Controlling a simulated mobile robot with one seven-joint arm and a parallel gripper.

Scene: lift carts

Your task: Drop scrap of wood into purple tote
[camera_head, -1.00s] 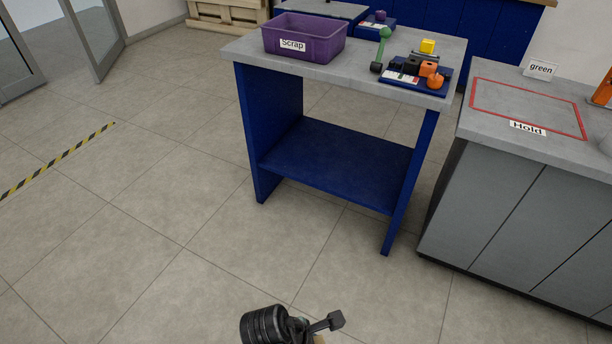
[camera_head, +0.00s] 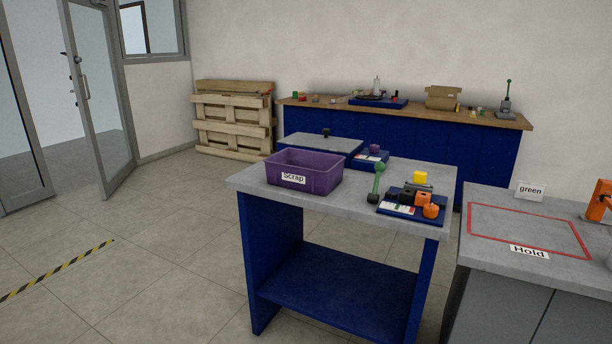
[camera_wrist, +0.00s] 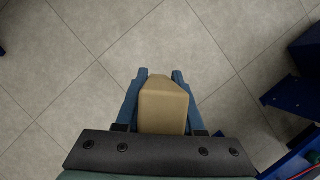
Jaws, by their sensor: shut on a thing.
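The purple tote (camera_head: 318,182), labelled "Scrap", stands upright on the left part of a grey-topped blue table in the head view. Its inner floor is mostly hidden by its front wall. In the wrist view my gripper (camera_wrist: 160,76) is shut on a tan scrap of wood (camera_wrist: 164,106), with a blue finger on each side of it. The wood is held above the tiled floor, apart from the table and the tote. My gripper does not show in the head view now.
On the same table (camera_head: 338,206) are a green-knobbed lever (camera_head: 378,183) and a blue tray (camera_head: 440,207) with small parts. A grey counter (camera_head: 490,247) with a red "Hold" outline is at right. A wooden bench (camera_head: 522,122) and pallets (camera_head: 232,120) stand behind. Floor at left is open.

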